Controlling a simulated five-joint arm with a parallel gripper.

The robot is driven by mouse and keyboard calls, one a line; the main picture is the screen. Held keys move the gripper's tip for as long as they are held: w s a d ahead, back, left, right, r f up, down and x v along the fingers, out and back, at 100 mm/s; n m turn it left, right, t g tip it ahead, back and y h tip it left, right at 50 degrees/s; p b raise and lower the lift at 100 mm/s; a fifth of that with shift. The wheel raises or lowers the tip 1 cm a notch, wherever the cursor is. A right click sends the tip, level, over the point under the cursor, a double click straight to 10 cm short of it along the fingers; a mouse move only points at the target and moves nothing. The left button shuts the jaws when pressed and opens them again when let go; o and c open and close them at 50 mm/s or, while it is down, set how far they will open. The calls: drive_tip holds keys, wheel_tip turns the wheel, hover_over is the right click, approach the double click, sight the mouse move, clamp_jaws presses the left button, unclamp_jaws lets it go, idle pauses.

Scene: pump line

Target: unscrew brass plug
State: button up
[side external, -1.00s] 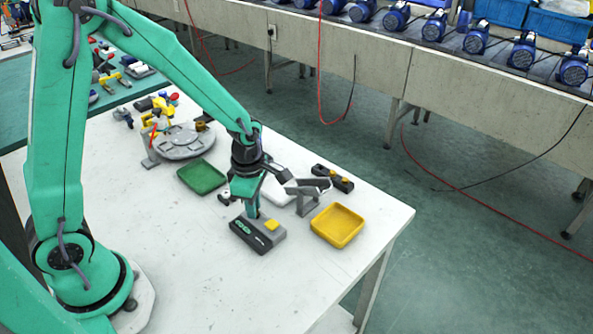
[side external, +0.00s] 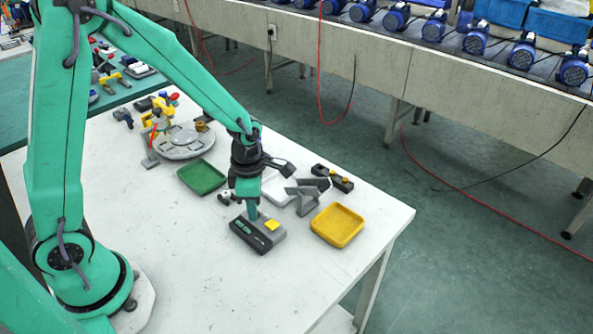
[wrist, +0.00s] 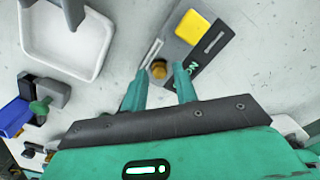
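The brass plug (wrist: 158,70) sits at the end of a grey and dark block (wrist: 198,42) with a yellow square on top. In the side view this block (side external: 258,238) lies on the white table, and the plug there is hidden by my gripper (side external: 251,211). My gripper points down over the block's back end. In the wrist view its two green fingers (wrist: 158,78) stand apart on either side of the plug, with a visible gap on each side. I cannot tell how deep the fingertips reach along the plug.
A yellow tray (side external: 337,238) and a grey angled stand (side external: 306,198) are to the right. A green tray (side external: 202,177) and round grey fixture (side external: 185,152) are behind left. The table front is clear.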

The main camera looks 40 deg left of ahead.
drive_tip(key=shift+r, duration=0.1)
drive_tip(key=shift+r, duration=2.15)
drive_tip(key=m, duration=0.5)
drive_tip(key=shift+r, duration=0.2)
drive_tip(key=m, duration=0.5)
drive_tip(key=shift+r+m, duration=0.2)
drive_tip(key=shift+m, duration=0.1)
drive_tip(key=m, duration=0.5)
drive_tip(key=shift+r, duration=0.2)
drive_tip(key=m, duration=0.5)
drive_tip(key=shift+r+m, duration=0.2)
drive_tip(key=shift+m, duration=0.1)
drive_tip(key=m, duration=0.6)
drive_tip(key=shift+r, duration=0.2)
drive_tip(key=m, duration=0.6)
drive_tip(key=shift+r+m, duration=0.25)
drive_tip(key=shift+m, duration=0.15)
